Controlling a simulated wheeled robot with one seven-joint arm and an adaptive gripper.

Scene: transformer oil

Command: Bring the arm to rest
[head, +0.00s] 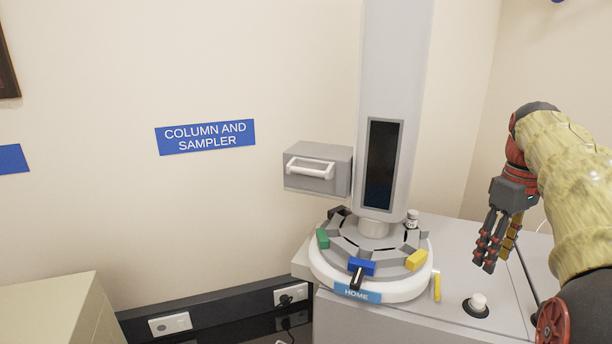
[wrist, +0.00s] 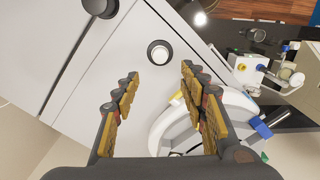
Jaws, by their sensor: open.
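My gripper (head: 487,254) is at the right of the head view, fingers pointing down, above the grey cabinet top. In the wrist view my gripper (wrist: 158,88) has its two rows of yellow-padded fingers wide apart, with nothing between the tips but the cabinet top and a white knob (wrist: 159,53) beyond them. My arm, in a yellow sleeve, comes in from the right edge of the head view. The gripper is open and empty, to the right of the round sampler carousel (head: 322,272) and apart from it.
The carousel carries coloured blocks and a small vial (head: 412,218) at its back right. A tall grey column (head: 395,80) rises behind it, with a grey drawer box (head: 318,170) at its left. The white knob (head: 478,301) stands on the cabinet top (head: 452,245) below my gripper.

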